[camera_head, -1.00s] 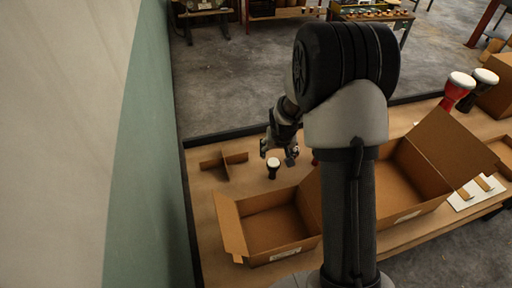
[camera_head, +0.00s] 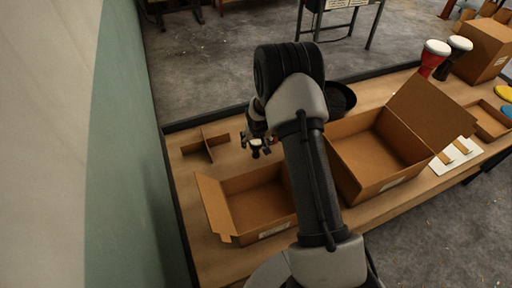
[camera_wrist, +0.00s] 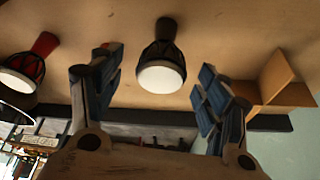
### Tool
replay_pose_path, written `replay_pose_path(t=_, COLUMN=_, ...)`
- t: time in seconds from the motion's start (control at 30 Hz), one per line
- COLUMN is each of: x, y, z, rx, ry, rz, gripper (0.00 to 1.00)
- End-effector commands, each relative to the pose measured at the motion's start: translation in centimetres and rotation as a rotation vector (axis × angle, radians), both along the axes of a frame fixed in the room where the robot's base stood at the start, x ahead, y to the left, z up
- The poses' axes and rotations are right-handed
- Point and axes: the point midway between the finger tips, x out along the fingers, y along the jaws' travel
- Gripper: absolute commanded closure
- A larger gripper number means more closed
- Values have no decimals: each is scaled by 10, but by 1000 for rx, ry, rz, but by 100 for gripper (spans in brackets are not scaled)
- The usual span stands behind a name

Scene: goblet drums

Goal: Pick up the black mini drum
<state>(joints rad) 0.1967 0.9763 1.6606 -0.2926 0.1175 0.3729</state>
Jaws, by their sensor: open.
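The black mini drum has a dark, narrow-waisted body and a white head. In the wrist view the drum (camera_wrist: 162,62) shows between the two fingers of my gripper (camera_wrist: 160,78), with a gap on each side. The fingers are spread and hold nothing. In the head view my gripper (camera_head: 256,139) is low over the table, right at the drum (camera_head: 255,152). The drum is partly hidden there by the gripper. I cannot tell how deep it lies between the fingers.
A small red drum (camera_wrist: 26,66) stands left of it in the wrist view. A cardboard divider (camera_head: 206,144), an open box (camera_head: 255,204), a larger open box (camera_head: 378,153) and a dark round pan (camera_head: 340,98) stand nearby. Larger red (camera_head: 433,58) and black (camera_head: 456,58) drums stand farther right.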

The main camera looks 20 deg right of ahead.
Motion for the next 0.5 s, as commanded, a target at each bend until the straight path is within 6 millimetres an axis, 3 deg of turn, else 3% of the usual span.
replay_pose_path(t=0.03, x=3, y=1, z=-12, rx=1, ry=2, rz=0, gripper=31)
replay_pose_path(t=0.2, x=10, y=-1, z=-28, rx=0, ry=1, rz=0, gripper=31)
replay_pose_path(t=0.5, x=12, y=-2, z=-30, rx=0, ry=0, rz=1, gripper=32)
